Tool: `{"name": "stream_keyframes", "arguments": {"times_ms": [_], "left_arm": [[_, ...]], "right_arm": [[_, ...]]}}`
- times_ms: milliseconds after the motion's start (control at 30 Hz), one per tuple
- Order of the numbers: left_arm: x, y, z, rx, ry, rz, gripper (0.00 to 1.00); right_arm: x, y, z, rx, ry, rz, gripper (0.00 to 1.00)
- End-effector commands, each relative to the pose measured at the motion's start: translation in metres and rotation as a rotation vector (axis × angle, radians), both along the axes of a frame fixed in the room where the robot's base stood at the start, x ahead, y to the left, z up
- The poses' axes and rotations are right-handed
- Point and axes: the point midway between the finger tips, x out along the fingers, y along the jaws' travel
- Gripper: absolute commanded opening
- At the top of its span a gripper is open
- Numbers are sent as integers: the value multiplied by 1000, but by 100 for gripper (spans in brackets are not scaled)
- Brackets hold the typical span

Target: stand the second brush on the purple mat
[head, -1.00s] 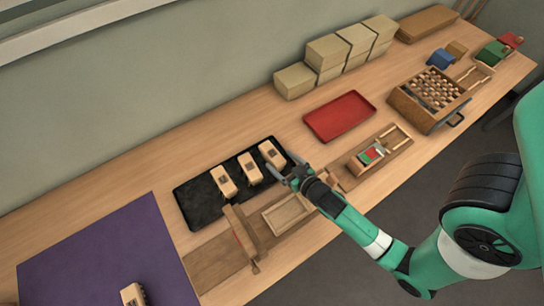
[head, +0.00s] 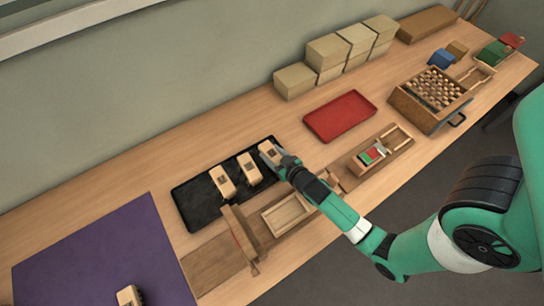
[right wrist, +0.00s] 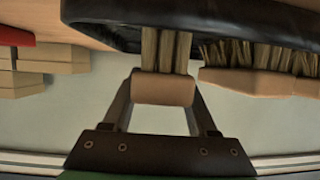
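A black tray (head: 190,205) holds three wooden brushes, the left one (head: 222,181), the middle one (head: 249,169) and the right one (head: 268,152). My right gripper (head: 279,165) is at the right brush. In the right wrist view its fingers lie on both sides of that brush's wooden block (right wrist: 163,88), with no clear gap; the bristles reach the tray. The purple mat (head: 95,255) lies at the left, with another brush (head: 128,296) at its lower edge, partly cut off. My left gripper is out of view.
A wooden fixture with an upright bar (head: 240,232) and a shallow wooden tray (head: 286,214) stand in front of the black tray. A red tray (head: 340,116) and stacked boxes (head: 327,52) are behind. Most of the mat is bare.

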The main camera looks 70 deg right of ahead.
Motion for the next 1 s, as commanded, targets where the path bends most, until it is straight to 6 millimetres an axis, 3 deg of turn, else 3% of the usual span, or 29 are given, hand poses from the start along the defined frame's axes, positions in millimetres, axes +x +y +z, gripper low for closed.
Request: {"name": "stream_keyframes", "arguments": {"times_ms": [33, 300, 667, 867, 1000], "left_arm": [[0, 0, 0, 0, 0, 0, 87], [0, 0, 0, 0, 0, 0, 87], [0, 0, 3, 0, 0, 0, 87], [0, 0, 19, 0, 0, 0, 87], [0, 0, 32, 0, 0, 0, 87]], "right_arm": [[0, 0, 0, 0, 0, 0, 48], [0, 0, 0, 0, 0, 0, 0], [0, 0, 6, 0, -2, 0, 0], [0, 0, 34, -2, -3, 0, 0], [-14, 21, 64, -1, -1, 7, 0]]}}
